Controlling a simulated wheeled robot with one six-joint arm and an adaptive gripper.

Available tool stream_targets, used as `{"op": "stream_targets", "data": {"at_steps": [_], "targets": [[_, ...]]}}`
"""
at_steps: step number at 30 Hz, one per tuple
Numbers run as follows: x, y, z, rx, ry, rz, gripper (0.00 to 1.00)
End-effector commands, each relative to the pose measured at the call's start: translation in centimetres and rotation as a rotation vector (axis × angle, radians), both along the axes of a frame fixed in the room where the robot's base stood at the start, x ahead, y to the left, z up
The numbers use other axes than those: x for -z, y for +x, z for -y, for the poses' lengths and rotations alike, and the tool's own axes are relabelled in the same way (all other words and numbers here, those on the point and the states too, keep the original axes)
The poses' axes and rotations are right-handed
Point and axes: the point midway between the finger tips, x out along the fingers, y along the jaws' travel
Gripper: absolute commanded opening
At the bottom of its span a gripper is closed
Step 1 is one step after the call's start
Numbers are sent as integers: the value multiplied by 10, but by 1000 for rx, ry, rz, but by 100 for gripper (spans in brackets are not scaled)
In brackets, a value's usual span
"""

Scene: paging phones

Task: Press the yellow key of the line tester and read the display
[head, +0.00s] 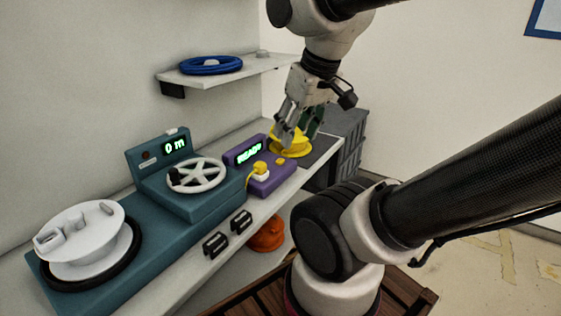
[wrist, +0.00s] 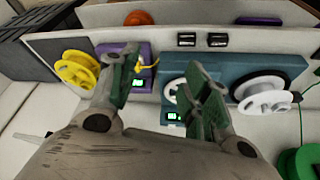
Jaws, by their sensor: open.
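The purple line tester (head: 271,181) stands on the bench, its green display (head: 249,153) appearing to read "READY". A small flat yellow key (head: 280,161) is on its top, right of a yellow plug (head: 260,167) in a white socket. My gripper (head: 299,131) is open and empty, beyond the tester; in the head view its fingers overlap the yellow spool (head: 291,147). In the wrist view the tester (wrist: 146,83) shows between my open fingers (wrist: 160,72), partly hidden by the left one. I cannot make out the key there.
A teal counter with "0 m" display (head: 174,146) and handwheel (head: 197,175) stands left of the tester. A white reel (head: 80,235) is farther left. A shelf (head: 225,76) with a blue coil hangs above. Grey crates (head: 344,135) stand beyond the bench end.

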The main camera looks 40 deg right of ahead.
Motion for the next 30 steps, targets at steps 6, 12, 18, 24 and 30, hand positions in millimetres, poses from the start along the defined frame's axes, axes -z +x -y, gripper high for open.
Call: {"op": "stream_targets", "data": {"at_steps": [6,12,18,24,30], "targets": [[0,0,0,0,0,0,2],[0,0,0,0,0,0,0],[0,0,0,0,0,0,0],[0,0,0,0,0,0,0],[0,0,0,0,0,0,0]]}}
